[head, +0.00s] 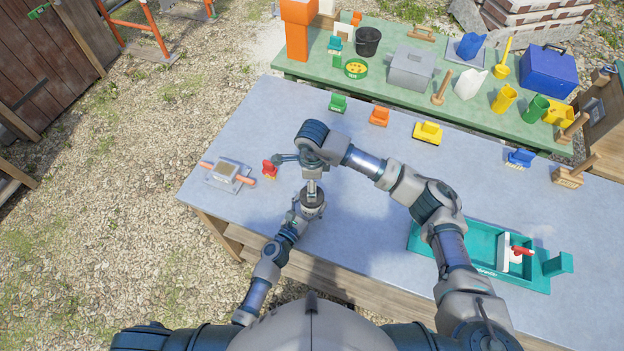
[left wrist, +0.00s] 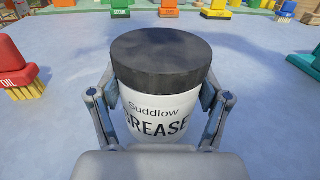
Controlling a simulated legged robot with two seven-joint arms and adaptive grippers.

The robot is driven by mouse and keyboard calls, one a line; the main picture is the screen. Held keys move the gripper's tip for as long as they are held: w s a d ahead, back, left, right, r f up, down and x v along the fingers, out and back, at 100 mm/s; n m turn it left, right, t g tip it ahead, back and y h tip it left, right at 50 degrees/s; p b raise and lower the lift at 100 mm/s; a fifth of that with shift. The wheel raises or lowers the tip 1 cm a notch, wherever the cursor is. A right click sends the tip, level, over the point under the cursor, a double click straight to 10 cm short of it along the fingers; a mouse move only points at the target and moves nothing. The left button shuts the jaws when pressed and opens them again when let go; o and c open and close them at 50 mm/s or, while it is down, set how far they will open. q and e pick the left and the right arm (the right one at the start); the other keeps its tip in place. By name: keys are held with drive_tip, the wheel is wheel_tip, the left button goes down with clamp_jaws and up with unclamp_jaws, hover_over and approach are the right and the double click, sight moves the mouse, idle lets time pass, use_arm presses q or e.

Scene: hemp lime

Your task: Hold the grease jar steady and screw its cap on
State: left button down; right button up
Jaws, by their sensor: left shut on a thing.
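The grease jar (left wrist: 158,122) is white with dark lettering and stands upright in the left wrist view. My left gripper (head: 312,182) is shut on it, one finger on each side of its body. The black cap (left wrist: 160,62) sits level on top of the jar; how far it is threaded cannot be told. In the head view the jar and cap are hidden under my right arm's wrist. That wrist (head: 316,143) is above the jar area.
A red oil-labelled object (head: 269,169) stands just left of the hands, near a grey board with orange handles (head: 228,175). Green (head: 338,104), orange (head: 378,117) and yellow (head: 428,132) objects line the back edge. A teal tray (head: 430,240) lies at right. The table's middle is clear.

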drive_tip(key=n, duration=0.8)
drive_tip(key=shift+r, duration=0.25)
drive_tip(key=n, duration=0.5)
drive_tip(key=shift+r+n, duration=0.1)
drive_tip(key=shift+n, duration=0.3)
drive_tip(key=shift+f, duration=4)
